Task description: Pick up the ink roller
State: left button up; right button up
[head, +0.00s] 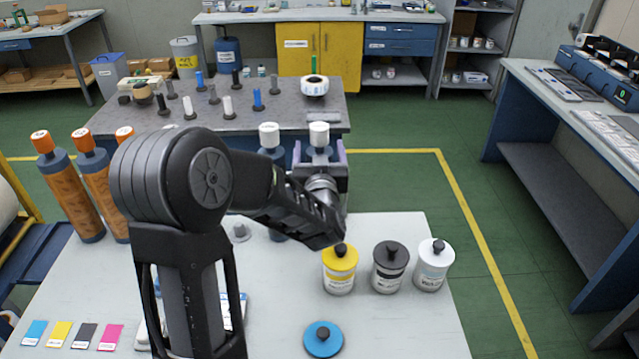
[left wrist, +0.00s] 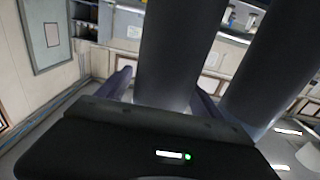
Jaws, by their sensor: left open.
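Two dark rollers with white tops stand side by side at the far edge of the white table: the right one (head: 319,132) and the left one (head: 270,136). My left gripper (head: 320,156) is open, with its fingers on either side of the right roller. In the left wrist view, one dark cylinder (left wrist: 178,55) stands between the open fingers, and a second cylinder (left wrist: 272,75) is to its right, outside them. I cannot tell whether the fingers touch the roller. My arm hides the lower parts of the rollers. Several orange-capped brown rollers (head: 62,190) stand at left.
Yellow (head: 340,272), black (head: 389,270) and white (head: 433,268) lidded jars stand near the gripper on the white table (head: 400,325). A blue disc lid (head: 323,339) lies in front. A grey bench (head: 180,120) with small pegs is behind. Green floor is clear at right.

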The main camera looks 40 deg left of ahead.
pick_arm(q)
jog(key=shift+c, duration=0.2)
dwell(0.3)
jog(key=c, duration=1.6)
jog(key=shift+r, duration=0.15)
notch_tip(320, 180, up, 10)
jog(key=shift+d, duration=0.15)
dwell(0.3)
